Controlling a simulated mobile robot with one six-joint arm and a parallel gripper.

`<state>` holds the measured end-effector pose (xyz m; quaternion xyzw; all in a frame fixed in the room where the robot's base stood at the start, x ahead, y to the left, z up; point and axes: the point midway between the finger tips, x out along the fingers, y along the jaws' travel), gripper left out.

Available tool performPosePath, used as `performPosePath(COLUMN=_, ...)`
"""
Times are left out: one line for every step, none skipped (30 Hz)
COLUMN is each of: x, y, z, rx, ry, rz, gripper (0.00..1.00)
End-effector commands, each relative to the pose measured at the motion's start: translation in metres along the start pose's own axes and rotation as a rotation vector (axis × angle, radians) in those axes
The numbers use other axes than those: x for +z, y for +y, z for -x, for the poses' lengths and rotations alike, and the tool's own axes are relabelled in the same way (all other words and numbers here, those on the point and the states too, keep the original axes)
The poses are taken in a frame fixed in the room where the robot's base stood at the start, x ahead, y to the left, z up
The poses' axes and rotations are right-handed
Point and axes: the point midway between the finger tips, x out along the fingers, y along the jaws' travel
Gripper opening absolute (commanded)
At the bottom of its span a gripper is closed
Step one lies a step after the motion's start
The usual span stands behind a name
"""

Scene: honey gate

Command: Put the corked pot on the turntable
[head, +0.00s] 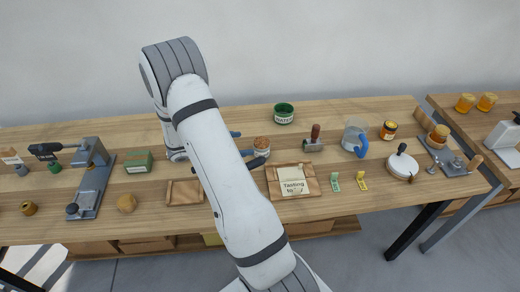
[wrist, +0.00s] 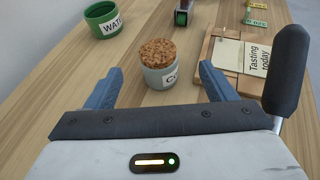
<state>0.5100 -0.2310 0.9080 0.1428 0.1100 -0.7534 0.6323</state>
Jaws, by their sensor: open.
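The corked pot (head: 262,150) is a small pale grey-green pot with a brown cork top, upright on the wooden bench. It also shows in the wrist view (wrist: 158,76), with part of a label in sight. My gripper (wrist: 160,88) is open, its blue fingers on either side of the pot's line, with gaps at both sides. The pot is at or just beyond the fingertips; I cannot tell how far it is between them. In the head view my gripper (head: 246,149) is left of the pot. A round white disc with a black knob, which looks like the turntable (head: 397,172), stands at the right.
A wooden board (head: 276,184) with a "Tasting today" card lies right of the pot. A green "WATER" tub (head: 284,119), a stamp (head: 314,140), a jug (head: 350,138) and a honey jar (head: 388,131) stand behind.

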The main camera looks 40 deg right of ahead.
Motion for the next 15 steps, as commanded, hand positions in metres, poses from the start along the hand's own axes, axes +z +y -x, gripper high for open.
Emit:
performPosePath(x=-0.004, y=0.002, z=-0.004, rx=0.004, ry=-0.008, rz=0.014, gripper=0.77)
performPosePath(x=-0.004, y=0.002, z=-0.006, rx=0.006, ry=-0.011, rz=0.019, gripper=0.77)
performPosePath(x=-0.004, y=0.003, z=-0.009, rx=0.009, ry=-0.014, rz=0.022, gripper=0.77)
performPosePath(x=-0.004, y=0.003, z=-0.013, rx=0.009, ry=-0.015, rz=0.024, gripper=0.77)
performPosePath(x=-0.004, y=0.003, z=-0.016, rx=0.009, ry=-0.015, rz=0.024, gripper=0.77)
performPosePath(x=-0.004, y=0.003, z=-0.02, rx=0.009, ry=-0.014, rz=0.024, gripper=0.77)
performPosePath(x=-0.004, y=0.003, z=-0.024, rx=0.009, ry=-0.014, rz=0.024, gripper=0.77)
performPosePath(x=-0.004, y=0.003, z=-0.027, rx=0.009, ry=-0.013, rz=0.023, gripper=0.77)
performPosePath(x=-0.004, y=0.003, z=-0.031, rx=0.009, ry=-0.013, rz=0.022, gripper=0.77)
performPosePath(x=-0.004, y=0.004, z=-0.034, rx=0.009, ry=-0.013, rz=0.022, gripper=0.77)
performPosePath(x=-0.003, y=0.004, z=-0.038, rx=0.009, ry=-0.013, rz=0.023, gripper=0.77)
performPosePath(x=-0.003, y=0.003, z=-0.044, rx=0.008, ry=-0.013, rz=0.024, gripper=0.77)
performPosePath(x=-0.003, y=0.003, z=-0.049, rx=0.007, ry=-0.013, rz=0.024, gripper=0.77)
performPosePath(x=-0.003, y=0.004, z=-0.053, rx=0.008, ry=-0.013, rz=0.023, gripper=0.77)
performPosePath(x=-0.003, y=0.004, z=-0.06, rx=0.007, ry=-0.013, rz=0.023, gripper=0.77)
